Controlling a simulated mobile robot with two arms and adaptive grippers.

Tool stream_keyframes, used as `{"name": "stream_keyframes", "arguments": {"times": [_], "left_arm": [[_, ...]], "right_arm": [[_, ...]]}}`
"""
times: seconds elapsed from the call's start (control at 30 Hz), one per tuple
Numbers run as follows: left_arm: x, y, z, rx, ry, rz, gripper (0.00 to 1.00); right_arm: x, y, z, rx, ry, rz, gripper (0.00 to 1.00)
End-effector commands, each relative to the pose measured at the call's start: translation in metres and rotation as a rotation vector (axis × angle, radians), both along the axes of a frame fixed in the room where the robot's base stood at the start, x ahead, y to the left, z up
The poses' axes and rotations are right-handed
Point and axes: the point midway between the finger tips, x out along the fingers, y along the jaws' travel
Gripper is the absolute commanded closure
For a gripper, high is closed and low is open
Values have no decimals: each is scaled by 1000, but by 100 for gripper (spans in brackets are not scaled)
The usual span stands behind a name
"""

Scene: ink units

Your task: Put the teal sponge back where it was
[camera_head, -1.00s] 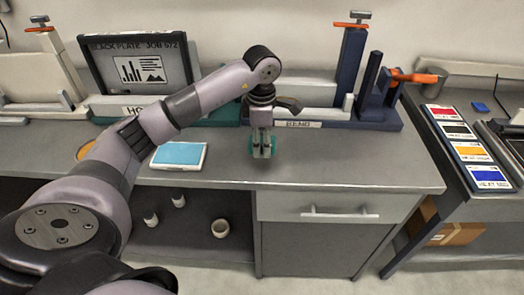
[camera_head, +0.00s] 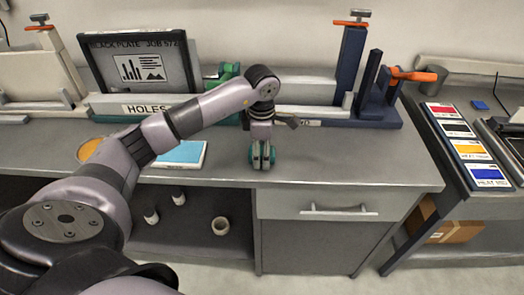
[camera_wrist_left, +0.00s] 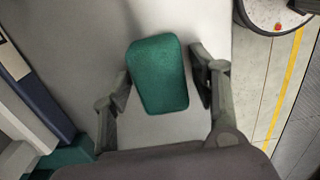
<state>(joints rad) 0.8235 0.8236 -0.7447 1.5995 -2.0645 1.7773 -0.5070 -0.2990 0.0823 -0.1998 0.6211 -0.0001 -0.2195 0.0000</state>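The teal sponge (camera_head: 253,156) is a rounded block at my left gripper (camera_head: 262,158), over the front part of the grey bench (camera_head: 340,172). The gripper's fingers cover its middle in the head view. I cannot tell whether the sponge's underside touches the bench. My right gripper is not in view.
A light-blue pad (camera_head: 183,153) lies left of the sponge, partly behind my arm. An orange round item (camera_head: 90,149) is farther left. The HOLES fixture (camera_head: 150,108) and a dark-blue fixture (camera_head: 378,115) line the back. The bench right of the sponge is clear.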

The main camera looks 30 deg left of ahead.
Motion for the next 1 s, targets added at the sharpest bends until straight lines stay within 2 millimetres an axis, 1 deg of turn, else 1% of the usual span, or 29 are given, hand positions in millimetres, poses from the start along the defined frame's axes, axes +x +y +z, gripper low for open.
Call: {"name": "stream_keyframes", "arguments": {"times": [0.3,0.4,0.47,0.57,0.8,0.9,1.0], "left_arm": [[0,0,1,0,0,0,41],[0,0,6,-1,-1,0,41],[1,0,11,-1,-4,0,41],[1,0,29,0,-6,0,41],[1,0,82,1,-7,0,41],[0,0,101,0,-4,0,41],[0,0,114,1,-3,1,41]], "right_arm": [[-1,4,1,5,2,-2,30],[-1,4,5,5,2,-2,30],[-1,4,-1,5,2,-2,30],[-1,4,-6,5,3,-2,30],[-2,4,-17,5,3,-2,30],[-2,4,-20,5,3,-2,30],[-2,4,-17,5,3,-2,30]]}}
